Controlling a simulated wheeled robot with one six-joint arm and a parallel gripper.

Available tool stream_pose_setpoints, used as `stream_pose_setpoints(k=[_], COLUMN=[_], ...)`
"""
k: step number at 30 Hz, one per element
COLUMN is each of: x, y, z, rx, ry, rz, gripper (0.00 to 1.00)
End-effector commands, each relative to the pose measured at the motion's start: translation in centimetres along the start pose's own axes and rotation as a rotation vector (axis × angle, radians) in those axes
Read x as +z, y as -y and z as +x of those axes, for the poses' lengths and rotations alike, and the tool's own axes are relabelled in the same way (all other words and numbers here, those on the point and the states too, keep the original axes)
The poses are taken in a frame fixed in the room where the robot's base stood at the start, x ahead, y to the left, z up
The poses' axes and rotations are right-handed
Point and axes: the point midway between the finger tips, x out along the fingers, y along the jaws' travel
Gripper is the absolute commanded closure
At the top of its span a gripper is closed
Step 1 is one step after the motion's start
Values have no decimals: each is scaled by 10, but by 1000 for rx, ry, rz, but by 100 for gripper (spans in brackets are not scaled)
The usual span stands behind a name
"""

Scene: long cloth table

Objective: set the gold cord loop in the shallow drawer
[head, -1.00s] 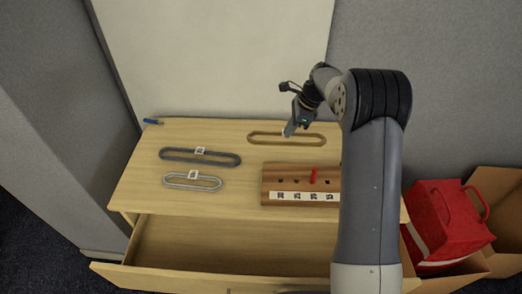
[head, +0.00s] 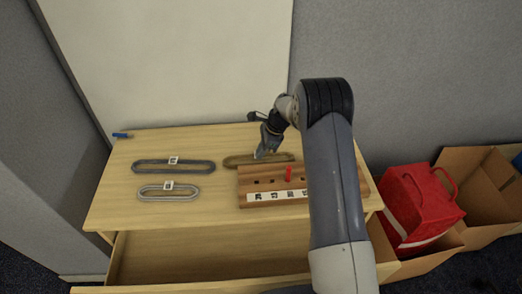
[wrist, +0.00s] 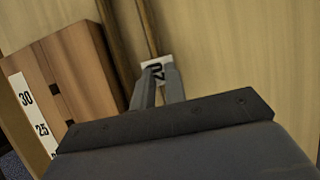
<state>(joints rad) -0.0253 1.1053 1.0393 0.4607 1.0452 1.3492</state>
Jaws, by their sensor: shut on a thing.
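The gold cord loop (head: 235,161) lies long and narrow at the back right of the tabletop, close behind the wooden block. I cannot tell whether the loop is clear of the tabletop. The shallow drawer (head: 200,255) is pulled open below the tabletop's front edge and its visible part is empty.
A dark grey loop (head: 150,167) and a light grey loop (head: 150,192) lie on the left. The wooden block (head: 250,179), with number labels and a red peg (head: 289,174), stands in front of the gold loop. A red bag (head: 420,205) and cardboard boxes (head: 475,195) are right.

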Motion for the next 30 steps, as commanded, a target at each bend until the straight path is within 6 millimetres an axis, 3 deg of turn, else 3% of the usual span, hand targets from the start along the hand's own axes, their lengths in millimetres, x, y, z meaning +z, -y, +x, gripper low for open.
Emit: stream_pose_setpoints(k=[3,4,12,22,30], x=[-1,-1,-1,0,0], y=[0,0,0,0,1], z=[3,3,2,-4,-56], rx=[0,0,0,-1,-5], ry=[0,0,0,0,-1], rz=[0,0,0,0,-1], gripper=[100,87,66,66,66])
